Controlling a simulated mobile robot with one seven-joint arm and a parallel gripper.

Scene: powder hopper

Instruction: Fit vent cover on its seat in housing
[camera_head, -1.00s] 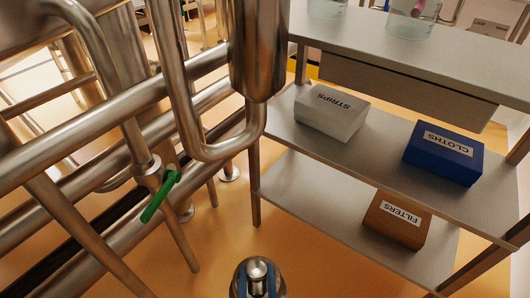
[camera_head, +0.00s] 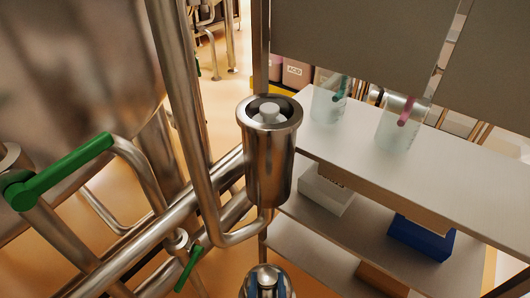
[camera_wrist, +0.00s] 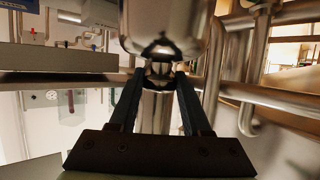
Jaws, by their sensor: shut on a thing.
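The vent cover (camera_head: 263,272) is a shiny steel dome with a small knob, at the bottom edge of the head view. My gripper (camera_wrist: 160,72) is shut on its knob with two dark fingers; the cover (camera_wrist: 165,28) fills the top middle of the wrist view. The housing (camera_head: 268,165) is an upright steel cylinder in the middle of the head view. Its top is open, with a thick rim around a dark recess. A pale round post (camera_head: 269,112) stands in the middle of that recess. The cover is apart from the housing, lower in the picture.
A tall pipe (camera_head: 182,90) rises just left of the housing. Green-handled valves (camera_head: 70,165) and more pipes are at the left. A bench (camera_head: 420,165) with glass beakers (camera_head: 398,125) stands at the right, with boxes on the shelf below (camera_head: 422,235).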

